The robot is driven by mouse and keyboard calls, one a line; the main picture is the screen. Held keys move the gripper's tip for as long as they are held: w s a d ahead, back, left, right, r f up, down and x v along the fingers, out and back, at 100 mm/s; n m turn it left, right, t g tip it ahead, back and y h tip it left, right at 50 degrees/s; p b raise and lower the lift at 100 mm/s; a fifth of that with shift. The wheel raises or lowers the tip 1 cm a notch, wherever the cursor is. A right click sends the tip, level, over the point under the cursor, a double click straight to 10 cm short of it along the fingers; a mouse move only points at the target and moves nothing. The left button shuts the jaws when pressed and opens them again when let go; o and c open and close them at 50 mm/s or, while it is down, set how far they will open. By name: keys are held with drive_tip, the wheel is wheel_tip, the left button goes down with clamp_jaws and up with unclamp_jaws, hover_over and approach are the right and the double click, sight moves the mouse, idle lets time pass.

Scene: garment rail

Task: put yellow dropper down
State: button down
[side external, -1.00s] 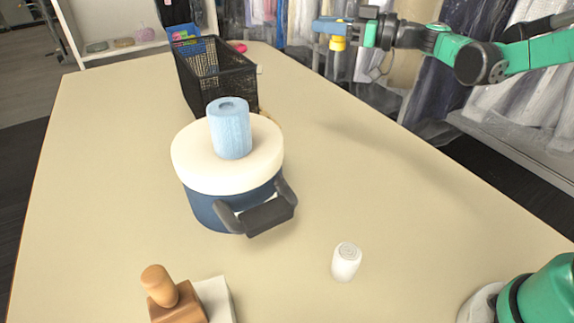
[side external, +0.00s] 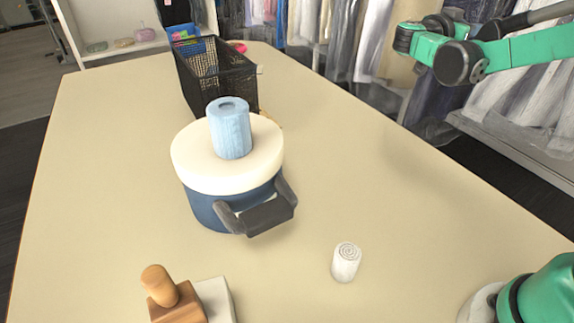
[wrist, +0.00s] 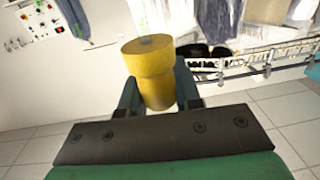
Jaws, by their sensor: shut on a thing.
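The yellow dropper (wrist: 150,62) is in my gripper (wrist: 158,98) in the wrist view. The two dark blue fingers stand on either side of its lower part and are shut on it. Its wide yellow top faces the camera side and its narrower body sits between the fingers.
On the table (side external: 360,190) stand a blue pot (side external: 225,210) with a cream disc (side external: 190,160) and light blue cylinder (side external: 232,130), a black mesh basket (side external: 225,80), a white shaker (side external: 346,262) and a wooden stamp (side external: 170,298). The table's right half is mostly clear.

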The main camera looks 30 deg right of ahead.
drive_tip(key=s+a+m+g, duration=0.1)
drive_tip(key=s+m+g, duration=0.2)
drive_tip(key=s+g, duration=0.2)
drive_tip(key=f, duration=2)
drive_tip(key=shift+w, duration=0.2)
drive_tip(key=shift+f, duration=0.15)
drive_tip(key=c, duration=0.6)
unclamp_jaws()
